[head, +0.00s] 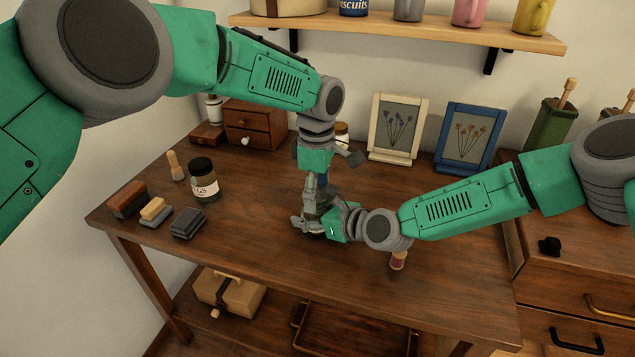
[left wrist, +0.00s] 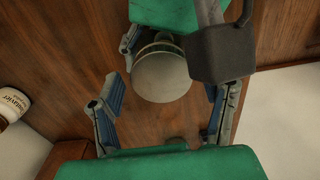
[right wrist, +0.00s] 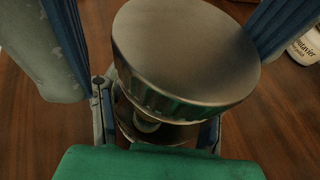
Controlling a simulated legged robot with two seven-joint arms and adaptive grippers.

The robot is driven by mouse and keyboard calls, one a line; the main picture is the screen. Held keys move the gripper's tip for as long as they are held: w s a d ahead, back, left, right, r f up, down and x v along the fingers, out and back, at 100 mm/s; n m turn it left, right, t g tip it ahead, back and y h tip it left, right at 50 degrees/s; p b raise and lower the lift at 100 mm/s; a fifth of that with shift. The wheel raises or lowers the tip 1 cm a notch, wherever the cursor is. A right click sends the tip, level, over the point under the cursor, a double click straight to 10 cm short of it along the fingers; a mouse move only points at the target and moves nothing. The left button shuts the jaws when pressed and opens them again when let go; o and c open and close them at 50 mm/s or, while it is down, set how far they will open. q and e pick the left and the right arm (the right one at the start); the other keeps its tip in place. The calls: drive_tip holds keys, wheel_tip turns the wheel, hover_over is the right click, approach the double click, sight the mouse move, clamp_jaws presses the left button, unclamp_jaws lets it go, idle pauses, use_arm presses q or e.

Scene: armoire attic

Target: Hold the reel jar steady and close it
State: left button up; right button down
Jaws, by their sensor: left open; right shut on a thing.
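The reel jar shows in the right wrist view as a clear glass body (right wrist: 150,128) with a reel-like shape inside and a wide metal lid (right wrist: 185,50) over its mouth. I cannot tell whether the lid is fully seated. My right gripper (head: 318,222) is shut around the glass body, which stands on or close to the table. My left gripper (head: 316,190) points down from above and is open, its fingers on either side of the lid, apart from it. In the left wrist view the round lid (left wrist: 162,77) lies between the fingers. In the head view the grippers mostly hide the jar.
Another jar (head: 342,135) stands behind my left gripper. The front of the table is mostly clear.

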use_arm(q)
drive_tip(key=c, duration=1.2)
drive_tip(key=m, duration=0.5)
drive_tip(key=shift+w+m, duration=0.1)
drive_tip(key=shift+m, duration=0.3)
drive_tip(key=m, duration=0.8)
drive_tip(key=shift+m, duration=0.3)
drive_tip(key=m, duration=0.5)
drive_tip(key=shift+w, duration=0.1)
